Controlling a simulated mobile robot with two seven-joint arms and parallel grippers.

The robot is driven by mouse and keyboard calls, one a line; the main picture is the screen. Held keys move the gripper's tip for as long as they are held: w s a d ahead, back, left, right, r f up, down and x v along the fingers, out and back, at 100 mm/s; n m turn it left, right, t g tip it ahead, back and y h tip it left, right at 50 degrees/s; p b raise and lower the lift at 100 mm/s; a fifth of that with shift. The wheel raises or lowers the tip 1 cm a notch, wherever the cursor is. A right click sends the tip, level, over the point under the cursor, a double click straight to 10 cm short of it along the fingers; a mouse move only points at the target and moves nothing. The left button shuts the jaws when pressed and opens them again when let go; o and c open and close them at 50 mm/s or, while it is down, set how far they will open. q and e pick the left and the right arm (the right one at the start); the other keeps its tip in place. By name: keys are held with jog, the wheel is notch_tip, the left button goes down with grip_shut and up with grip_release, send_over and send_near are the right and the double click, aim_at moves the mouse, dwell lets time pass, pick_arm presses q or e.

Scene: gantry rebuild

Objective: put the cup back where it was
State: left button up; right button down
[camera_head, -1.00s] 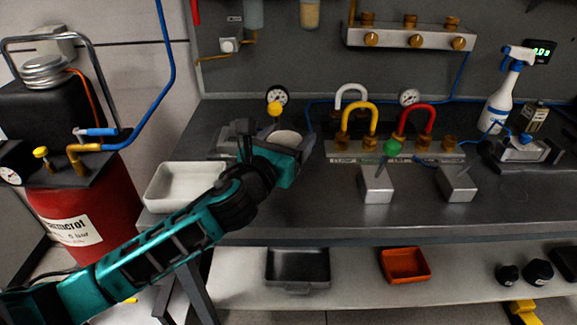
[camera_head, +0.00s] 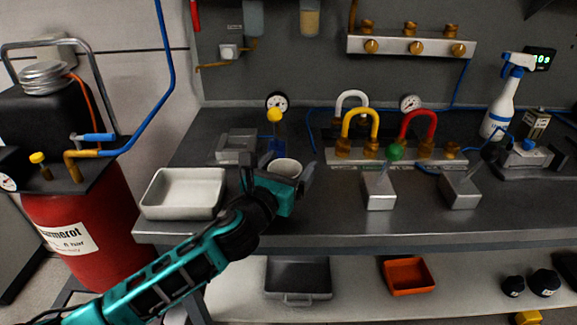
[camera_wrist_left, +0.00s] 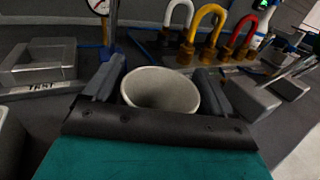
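The cup (camera_head: 286,167) is pale and round, with its open mouth facing up. It stands between the fingers of my left gripper (camera_head: 277,170), near the middle left of the bench. In the left wrist view the cup (camera_wrist_left: 160,92) sits between the two dark fingers of the left gripper (camera_wrist_left: 160,85), one on each side. The gripper appears shut on it. The cup's lower part is hidden by the gripper, so I cannot tell whether it touches the bench. My right gripper is not in view.
A white tray (camera_head: 183,194) stands left of the gripper. Coloured hose loops (camera_head: 361,122) stand behind right. Two metal blocks (camera_head: 379,191) (camera_head: 461,192) stand right. Bare bench lies in front.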

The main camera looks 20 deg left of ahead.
pick_arm(q)
jog(key=shift+o, duration=1)
jog(key=shift+r, duration=0.25)
jog(key=s, duration=0.4)
jog(key=s+a, duration=0.1)
jog(key=s, duration=0.3)
jog(key=s+a, duration=0.1)
jog(key=s, duration=0.2)
jog(key=shift+s, duration=0.4)
jog(key=shift+f, duration=0.1)
